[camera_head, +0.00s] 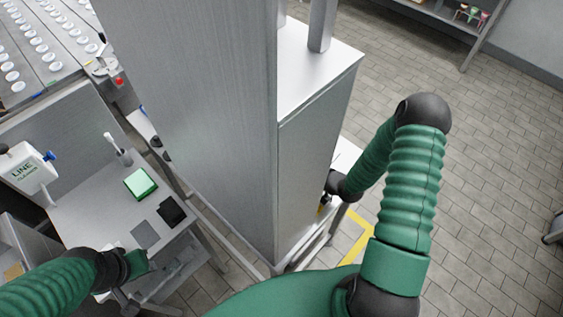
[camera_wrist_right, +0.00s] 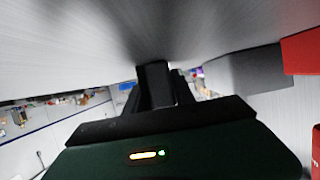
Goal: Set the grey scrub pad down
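No thing is clearly the grey scrub pad. In the right wrist view a dark grey block (camera_wrist_right: 255,68) shows beside a red one (camera_wrist_right: 302,52), and I cannot tell what it is. In the head view a flat grey square (camera_head: 145,234) lies on the left table. My right gripper (camera_wrist_right: 155,85) is dark and close to a large grey surface; its fingers overlap, so its opening and any load are unclear. In the head view it is mostly hidden by the tall cabinet. My left gripper (camera_head: 122,298) is low at the table's front, its fingertips unclear.
A tall grey cabinet (camera_head: 195,110) stands between the left table (camera_head: 85,213) and my right arm. A green block (camera_head: 141,183), a black pad (camera_head: 171,211) and a white LINE sign (camera_head: 30,168) are on the table. Tiled floor (camera_head: 490,190) is open at right.

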